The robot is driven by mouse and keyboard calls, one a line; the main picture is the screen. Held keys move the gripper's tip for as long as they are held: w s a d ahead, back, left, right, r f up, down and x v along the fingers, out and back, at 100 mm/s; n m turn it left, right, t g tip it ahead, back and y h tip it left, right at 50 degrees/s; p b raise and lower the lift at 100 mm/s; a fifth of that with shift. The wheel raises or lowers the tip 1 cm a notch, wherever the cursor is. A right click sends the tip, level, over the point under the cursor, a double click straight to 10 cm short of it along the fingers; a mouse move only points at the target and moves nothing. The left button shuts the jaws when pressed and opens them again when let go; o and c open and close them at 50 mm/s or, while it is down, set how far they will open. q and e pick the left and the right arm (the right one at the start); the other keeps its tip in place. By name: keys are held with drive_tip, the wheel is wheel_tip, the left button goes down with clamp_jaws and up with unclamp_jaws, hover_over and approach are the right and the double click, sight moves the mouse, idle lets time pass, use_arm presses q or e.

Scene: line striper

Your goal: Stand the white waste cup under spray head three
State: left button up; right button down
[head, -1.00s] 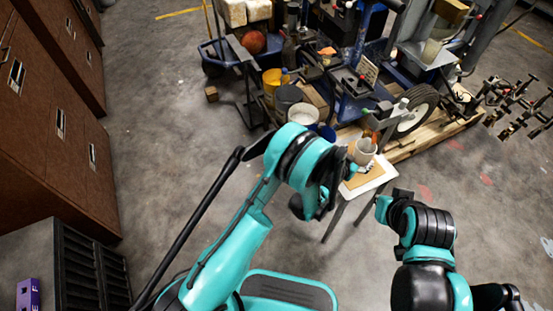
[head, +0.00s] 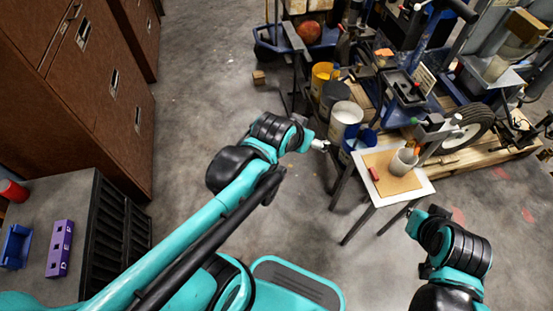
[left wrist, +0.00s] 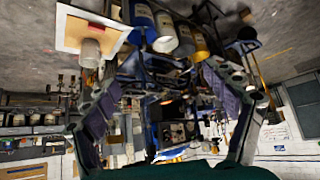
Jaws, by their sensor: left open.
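A whitish cup (head: 404,162) stands upright on a small white-edged table with a tan top (head: 428,187), at the right of the head view. The cup also shows on the table in the left wrist view (left wrist: 90,52), where the scene appears upside down. My left gripper (left wrist: 165,105) is open and empty, its fingers spread wide in the left wrist view. In the head view its arm ends to the left of the table, apart from the cup. I cannot make out which part is spray head three.
The wheeled line striper with a black tyre (head: 467,128) stands on a wooden pallet behind the table. A white bucket (head: 345,120) and a blue bucket (head: 358,144) stand left of the table. Brown cabinets (head: 80,80) line the left. Floor between is clear.

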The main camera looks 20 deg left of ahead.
use_arm(q)
drive_tip(key=s+a+f+n+g, duration=0.1)
drive_tip(key=s+a, duration=0.3)
drive_tip(key=s, duration=0.5)
drive_tip(key=shift+s+f+y, duration=0.2)
drive_tip(key=shift+f+y, duration=0.15)
drive_tip(key=shift+y, duration=0.05)
